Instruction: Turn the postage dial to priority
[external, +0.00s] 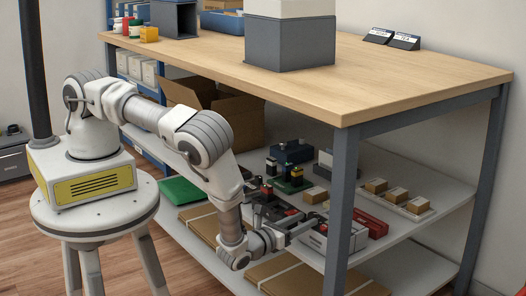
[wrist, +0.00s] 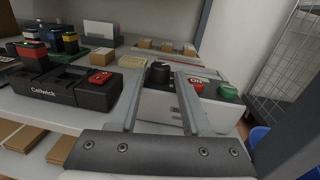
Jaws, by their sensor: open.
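The postage dial is a black round knob (wrist: 159,71) on top of a pale grey control box (wrist: 158,105), seen in the wrist view. The box also carries a red button (wrist: 196,86) and a green button (wrist: 228,92). My gripper (wrist: 159,78) is open, with one finger on either side of the knob in that view; I cannot tell whether they touch it. In the external view my gripper (external: 306,228) reaches in over the lower shelf at the box (external: 349,239). The knob cannot be made out there, and I cannot read any dial marking.
Small brown parcels (external: 397,194) lie farther back on the shelf. The tabletop (external: 390,80) is overhead, and a table leg (external: 340,205) stands close to my gripper.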

